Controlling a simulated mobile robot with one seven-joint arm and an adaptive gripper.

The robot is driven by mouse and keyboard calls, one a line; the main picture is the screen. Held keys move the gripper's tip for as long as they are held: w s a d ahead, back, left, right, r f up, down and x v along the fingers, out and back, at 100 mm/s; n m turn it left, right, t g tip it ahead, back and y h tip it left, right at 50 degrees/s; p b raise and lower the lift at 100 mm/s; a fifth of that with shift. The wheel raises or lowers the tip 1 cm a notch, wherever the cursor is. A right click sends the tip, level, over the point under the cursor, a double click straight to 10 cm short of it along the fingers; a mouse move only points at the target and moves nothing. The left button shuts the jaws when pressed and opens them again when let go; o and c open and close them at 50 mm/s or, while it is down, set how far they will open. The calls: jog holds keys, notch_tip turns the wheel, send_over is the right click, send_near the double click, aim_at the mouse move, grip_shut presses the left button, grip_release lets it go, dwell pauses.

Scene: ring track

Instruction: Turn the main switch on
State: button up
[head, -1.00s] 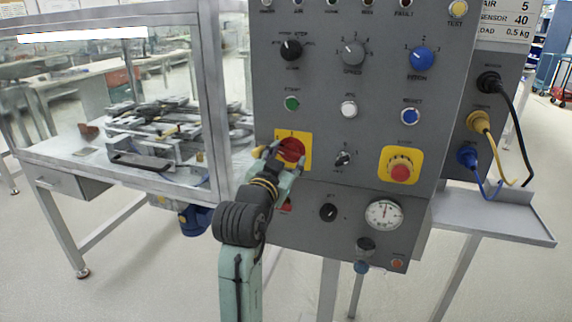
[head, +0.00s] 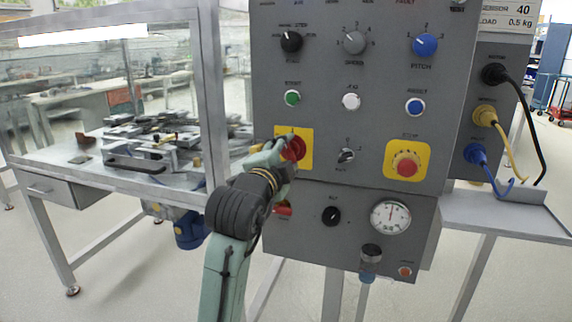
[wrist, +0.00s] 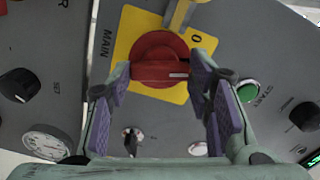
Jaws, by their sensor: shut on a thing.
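The main switch (head: 294,148) is a red rotary knob on a yellow plate at the left of the grey panel in the head view. My gripper (head: 283,152) is at the knob and partly covers it. In the wrist view the red knob (wrist: 160,60) lies between the two purple-padded fingers of my gripper (wrist: 160,72), which is shut on it. A white mark on the knob points to the right in the wrist view.
A green start button (head: 292,98) is above the switch. A yellow-backed red stop button (head: 407,166) and a small selector (head: 346,156) are to its right. A gauge (head: 390,216) and black knob (head: 331,215) are below. A glazed machine enclosure's post (head: 207,90) stands left.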

jog(key=shift+m+b, duration=1.05)
jog(key=shift+m, duration=0.85)
jog(key=o, duration=1.1)
jog(key=shift+o, duration=0.2)
jog(key=v, duration=1.2)
